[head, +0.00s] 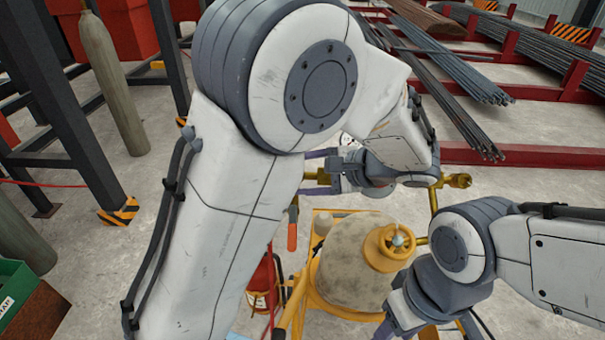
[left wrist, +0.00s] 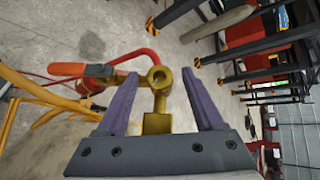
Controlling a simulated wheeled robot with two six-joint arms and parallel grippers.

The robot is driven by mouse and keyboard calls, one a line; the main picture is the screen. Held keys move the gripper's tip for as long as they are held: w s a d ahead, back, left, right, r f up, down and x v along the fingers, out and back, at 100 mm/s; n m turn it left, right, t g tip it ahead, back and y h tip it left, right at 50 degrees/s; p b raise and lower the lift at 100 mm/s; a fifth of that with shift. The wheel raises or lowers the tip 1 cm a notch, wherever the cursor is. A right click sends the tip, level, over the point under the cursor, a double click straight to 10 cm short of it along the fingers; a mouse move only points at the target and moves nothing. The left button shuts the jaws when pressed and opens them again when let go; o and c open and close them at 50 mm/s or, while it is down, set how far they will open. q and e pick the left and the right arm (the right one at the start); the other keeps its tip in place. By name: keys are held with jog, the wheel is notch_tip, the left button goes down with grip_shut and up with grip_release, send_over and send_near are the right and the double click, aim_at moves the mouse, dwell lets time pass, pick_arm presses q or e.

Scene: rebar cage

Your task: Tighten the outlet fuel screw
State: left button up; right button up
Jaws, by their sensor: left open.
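In the left wrist view a brass fitting (left wrist: 158,98) with a round, hollow end and a blocky lower part stands between the two purple fingers of my left gripper (left wrist: 160,74). The fingers are apart, with a gap on each side of it. In the head view my left gripper (head: 314,172) is partly hidden by my arm, left of brass pipework (head: 455,181). I cannot tell which part is the outlet fuel screw. My right gripper (head: 425,327) is low at the bottom edge, beside the tank; its fingers are cut off and its opening is unclear.
Rebar racks (head: 535,155) stand behind.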

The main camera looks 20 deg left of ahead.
pick_arm(q)
jog(key=b+v, duration=0.2)
jog(key=v, duration=0.8)
jog(key=shift+b, duration=0.35)
jog(key=shift+s+d, duration=0.1)
jog(key=s+d+f+g+h+b, duration=0.1)
jog(key=s+f+h+b, duration=0.1)
jog(key=s+f+h, duration=0.4)
jog(key=s+d+f+n+g+h+b, duration=0.1)
jog(key=s+d+f+h+b, duration=0.1)
jog(key=s+f+h, duration=0.4)
jog(key=s+f, duration=0.5)
jog(key=s, duration=0.3)
jog(key=shift+f+g+h, duration=0.35)
jog(key=shift+g+h, duration=0.05)
jog(key=shift+s, duration=0.15)
